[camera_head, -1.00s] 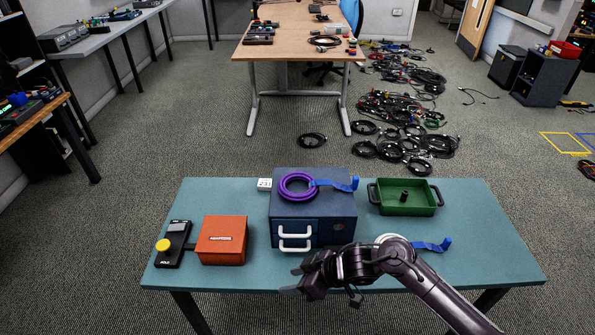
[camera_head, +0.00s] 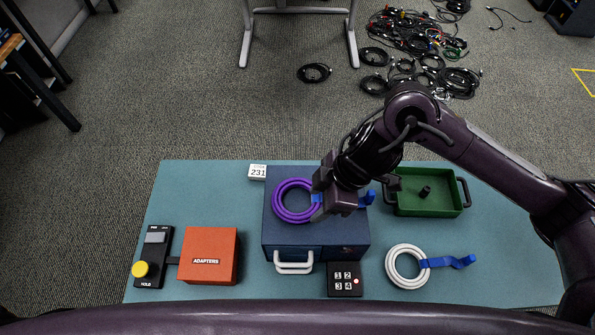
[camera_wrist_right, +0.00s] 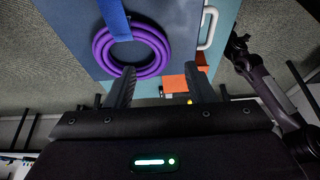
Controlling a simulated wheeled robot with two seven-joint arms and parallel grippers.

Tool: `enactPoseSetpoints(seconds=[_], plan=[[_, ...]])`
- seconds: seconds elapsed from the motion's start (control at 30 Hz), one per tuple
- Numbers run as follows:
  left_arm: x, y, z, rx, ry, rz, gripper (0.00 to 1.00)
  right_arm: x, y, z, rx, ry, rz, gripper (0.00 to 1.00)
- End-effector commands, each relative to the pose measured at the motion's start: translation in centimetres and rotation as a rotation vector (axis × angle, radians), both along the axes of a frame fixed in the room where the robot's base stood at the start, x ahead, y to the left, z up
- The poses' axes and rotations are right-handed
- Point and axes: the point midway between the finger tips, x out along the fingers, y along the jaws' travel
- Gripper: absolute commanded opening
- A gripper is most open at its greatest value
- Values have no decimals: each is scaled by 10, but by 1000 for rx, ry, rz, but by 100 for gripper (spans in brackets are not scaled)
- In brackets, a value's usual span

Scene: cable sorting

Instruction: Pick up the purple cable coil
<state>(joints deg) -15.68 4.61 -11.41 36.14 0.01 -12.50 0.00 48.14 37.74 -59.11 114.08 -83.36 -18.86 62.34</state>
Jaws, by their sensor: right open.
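The purple cable coil (camera_head: 293,201) lies flat on top of the dark blue drawer box (camera_head: 350,245), with a blue strap (camera_head: 369,197) reaching right from it. My right gripper (camera_head: 319,205) is open over the coil's right side and hides part of the strap. In the right wrist view the coil (camera_wrist_right: 108,62) shows beyond the open fingers (camera_wrist_right: 163,92), closer to the left finger, with nothing between them. Contact cannot be told. A dark arm, apparently my left, shows at the right of that view; its gripper end (camera_wrist_right: 237,43) is too small to read.
A white coil (camera_head: 394,273) with a blue strap lies right of the box. A green tray (camera_head: 430,207) stands behind it. A black keypad (camera_head: 345,280) sits at the box's front. An orange adapters box (camera_head: 210,255) and a black hold switch (camera_head: 155,250) stand left.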

Motion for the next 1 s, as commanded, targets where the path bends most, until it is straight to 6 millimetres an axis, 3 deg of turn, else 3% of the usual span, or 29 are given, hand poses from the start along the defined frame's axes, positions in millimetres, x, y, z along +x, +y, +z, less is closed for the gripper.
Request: enactPoseSetpoints(seconds=[0.13, 0.3, 0.47, 0.6, 0.87, 1.0], plan=[[-31, 1, -3, 2, 44, -3, 48, -1, 5, -12, -4, 2, 3, 49], [-45, 1, -1, 3, 65, -4, 48, -1, 14, -28, -4, 2, 2, 49], [-41, 1, 7, 3, 58, -4, 48, 1, 29, -47, -4, 3, 1, 49], [-27, 0, 8, 1, 38, -3, 48, 1, 34, -64, -4, 1, 2, 49], [-17, 0, 8, 1, 22, 0, 48, 2, 36, -68, -4, -2, 1, 49], [-23, 1, 8, 2, 31, 1, 48, 2, 36, -68, -4, -2, 1, 34]])
